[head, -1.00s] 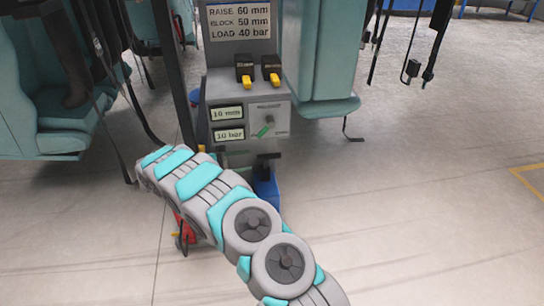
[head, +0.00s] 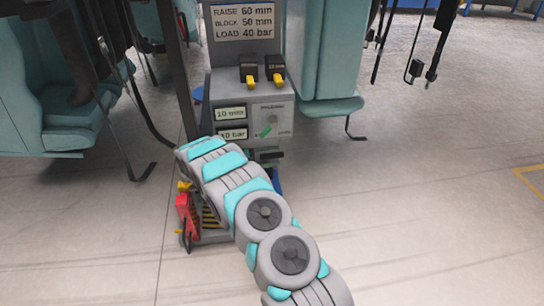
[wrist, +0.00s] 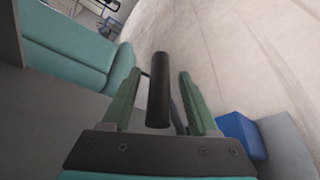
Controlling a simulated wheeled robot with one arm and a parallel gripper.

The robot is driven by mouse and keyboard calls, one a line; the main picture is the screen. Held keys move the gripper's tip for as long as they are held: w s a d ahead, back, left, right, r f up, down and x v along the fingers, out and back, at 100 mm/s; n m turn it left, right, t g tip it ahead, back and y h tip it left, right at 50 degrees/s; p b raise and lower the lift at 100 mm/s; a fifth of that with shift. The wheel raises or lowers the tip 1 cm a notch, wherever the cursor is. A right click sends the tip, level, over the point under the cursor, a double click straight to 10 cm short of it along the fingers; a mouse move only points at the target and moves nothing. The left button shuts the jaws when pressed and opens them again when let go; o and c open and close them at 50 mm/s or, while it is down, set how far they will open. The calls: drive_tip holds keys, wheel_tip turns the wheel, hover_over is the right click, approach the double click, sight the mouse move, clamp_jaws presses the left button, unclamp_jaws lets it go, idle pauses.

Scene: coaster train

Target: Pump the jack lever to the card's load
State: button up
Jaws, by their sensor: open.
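The card (head: 243,22) on the post reads RAISE 60 mm, BLOCK 50 mm, LOAD 40 bar. Below it, one display (head: 230,113) reads 10 mm and another (head: 233,134) reads 10 bar, its lower edge close to my arm. A dark bar, seemingly the jack lever (wrist: 159,90), stands between the two green fingers of my gripper (wrist: 161,97) in the wrist view. The fingers are open, with a visible gap on each side of the bar. My arm hides the gripper in the head view, where a short dark bar (head: 271,155) shows under the panel.
The panel carries a dial (head: 270,122) with a green pointer, and two black blocks with yellow tips (head: 250,75) sit above it. Teal seats (head: 325,60) flank the post. The right floor is open.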

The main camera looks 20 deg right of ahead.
clamp_jaws()
idle(1.3)
